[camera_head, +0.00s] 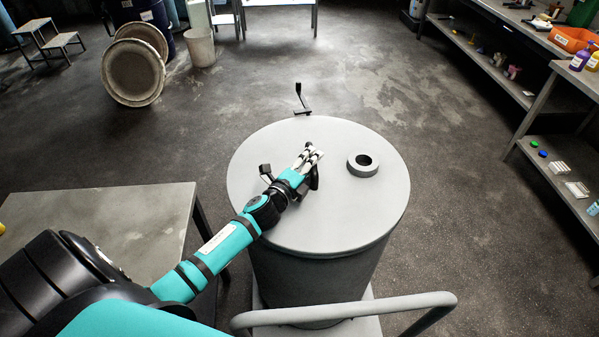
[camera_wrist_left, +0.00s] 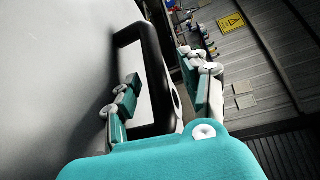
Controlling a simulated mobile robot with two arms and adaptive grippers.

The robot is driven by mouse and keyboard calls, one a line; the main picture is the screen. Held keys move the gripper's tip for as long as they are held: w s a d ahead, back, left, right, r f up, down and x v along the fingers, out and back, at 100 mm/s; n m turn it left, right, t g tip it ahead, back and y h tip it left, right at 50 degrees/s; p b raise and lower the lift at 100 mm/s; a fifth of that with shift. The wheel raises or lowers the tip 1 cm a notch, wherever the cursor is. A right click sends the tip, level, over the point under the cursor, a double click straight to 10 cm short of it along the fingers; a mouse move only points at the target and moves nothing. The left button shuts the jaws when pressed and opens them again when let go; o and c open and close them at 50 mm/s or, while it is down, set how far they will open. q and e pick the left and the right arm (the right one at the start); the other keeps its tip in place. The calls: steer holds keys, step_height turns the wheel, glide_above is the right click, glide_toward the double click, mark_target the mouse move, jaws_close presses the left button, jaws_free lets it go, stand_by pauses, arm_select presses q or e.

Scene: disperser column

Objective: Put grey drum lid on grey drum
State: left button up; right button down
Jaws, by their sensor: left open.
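The grey drum lid (camera_head: 330,215) is a round, flat disc with a raised ring around a hole on its right side. It lies over the top of the grey drum (camera_head: 318,275), and its edge lines up closely with the drum's; I cannot tell whether it is fully seated. My left gripper (camera_head: 312,157) is open at a black handle on the lid. In the left wrist view the gripper's fingers (camera_wrist_left: 165,97) stand on either side of this black handle (camera_wrist_left: 131,35), with gaps showing. My right gripper is out of view.
A grey table (camera_head: 120,225) stands left of the drum. A grey rail (camera_head: 350,310) crosses in front of it. Shelves (camera_head: 500,75) with bottles and tools line the right side. Round lids (camera_head: 133,73) and a bucket (camera_head: 200,47) stand at back left.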

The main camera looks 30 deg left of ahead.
arm_select(q)
steer(key=s, duration=0.3)
steer(key=s+r, duration=0.1)
steer(key=s, duration=0.6)
steer(key=shift+s+r, duration=0.25)
